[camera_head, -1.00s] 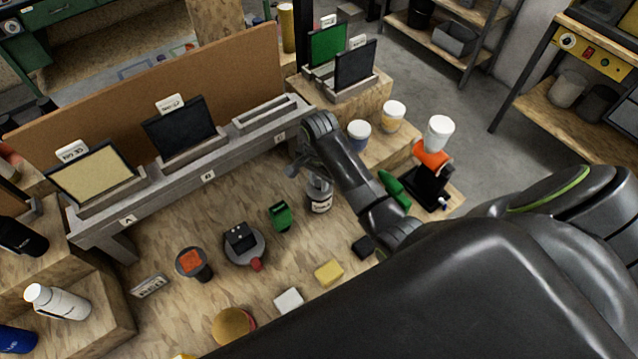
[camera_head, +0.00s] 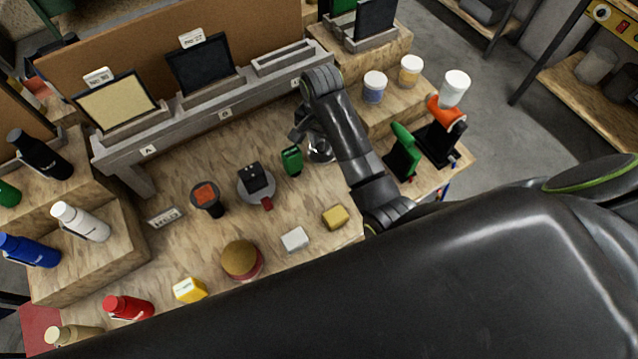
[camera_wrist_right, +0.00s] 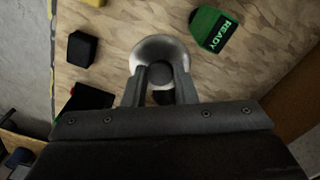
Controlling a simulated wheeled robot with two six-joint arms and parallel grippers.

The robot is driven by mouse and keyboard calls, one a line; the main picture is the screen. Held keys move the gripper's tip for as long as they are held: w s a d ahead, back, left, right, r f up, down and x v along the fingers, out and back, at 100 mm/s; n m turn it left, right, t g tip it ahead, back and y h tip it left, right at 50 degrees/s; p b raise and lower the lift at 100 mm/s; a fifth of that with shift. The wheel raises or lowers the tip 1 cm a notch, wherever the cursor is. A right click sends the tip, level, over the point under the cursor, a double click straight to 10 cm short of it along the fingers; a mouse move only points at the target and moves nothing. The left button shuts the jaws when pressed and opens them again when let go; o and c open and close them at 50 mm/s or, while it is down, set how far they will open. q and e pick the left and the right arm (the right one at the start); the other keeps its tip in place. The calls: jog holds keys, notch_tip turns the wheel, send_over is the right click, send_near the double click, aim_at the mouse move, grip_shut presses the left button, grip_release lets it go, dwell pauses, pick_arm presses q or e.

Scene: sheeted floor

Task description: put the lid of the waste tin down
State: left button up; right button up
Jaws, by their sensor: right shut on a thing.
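A round silver lid (camera_wrist_right: 150,47) with a dark knob (camera_wrist_right: 160,73) is in the right wrist view. My right gripper (camera_wrist_right: 160,92) is shut on the lid's knob, a finger on each side. In the head view my right gripper (camera_head: 302,134) reaches down over the wooden table. A shiny metal part (camera_head: 320,149) shows just below it, partly hidden by my arm. I cannot tell whether this is the lid alone or the lid with the waste tin, nor whether the lid rests on anything. My left gripper is not in view.
A green block marked READY (camera_wrist_right: 213,29) lies close beside the lid. A dark block (camera_wrist_right: 82,48) is on its other side. A scale-like grey disc with a black block (camera_head: 253,180), a white block (camera_head: 295,239) and a yellow block (camera_head: 335,217) stand on the table.

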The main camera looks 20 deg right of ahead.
jog(key=shift+n, duration=0.8)
jog(key=s+a+f, duration=0.1)
jog(key=f, duration=0.1)
jog(key=s+a+f, duration=0.1)
jog(key=s+f, duration=0.1)
jog(key=s+a+f, duration=0.1)
jog(key=s+f, duration=0.1)
jog(key=f, duration=0.1)
jog(key=shift+s+a, duration=0.15)
jog(key=shift+f, duration=2.35)
jog(key=shift+f, duration=0.1)
jog(key=o, duration=1)
jog(key=shift+c, duration=0.2)
